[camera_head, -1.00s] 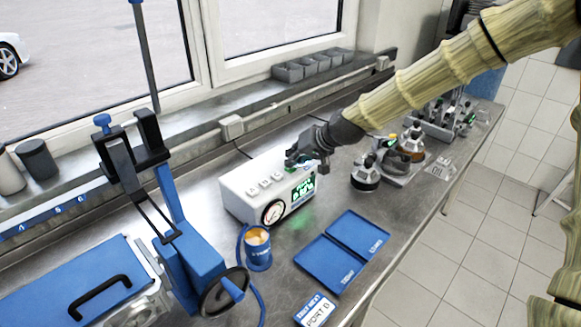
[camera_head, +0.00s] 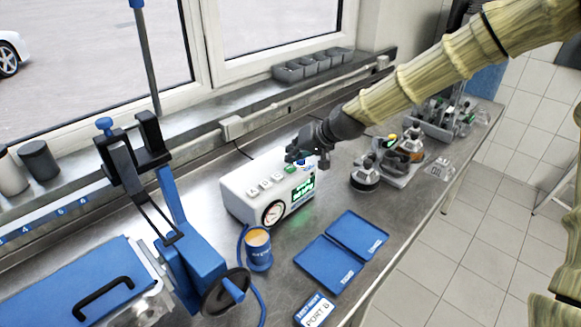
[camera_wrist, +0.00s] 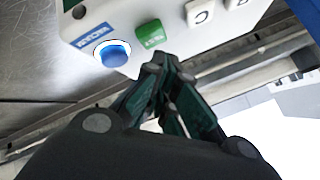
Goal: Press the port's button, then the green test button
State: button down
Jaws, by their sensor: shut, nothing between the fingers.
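The white test box (camera_head: 240,190) stands on the bench with a round gauge (camera_head: 273,212) and a lit green display (camera_head: 303,190) on its front. A row of white port buttons (camera_head: 264,186) runs along its top, followed by the green test button (camera_head: 290,168). My gripper (camera_head: 296,157) is shut and empty, just above the box near the green button. In the wrist view, the fingertips (camera_wrist: 166,64) lie beside the green button (camera_wrist: 150,35), with a visible gap. A blue round button (camera_wrist: 112,54) sits next to it. A card (camera_head: 315,312) appears to read PORT B.
A blue tray (camera_head: 325,264) and a blue cup (camera_head: 258,250) lie in front of the box. A blue press (camera_head: 195,265) stands at left. Dark-based bottles (camera_head: 365,178) and a rack (camera_head: 435,128) stand to the right, below my arm.

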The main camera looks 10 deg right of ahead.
aim_at(293, 166)
jog(key=shift+r+p, duration=1.6)
jog(key=shift+r, duration=0.95)
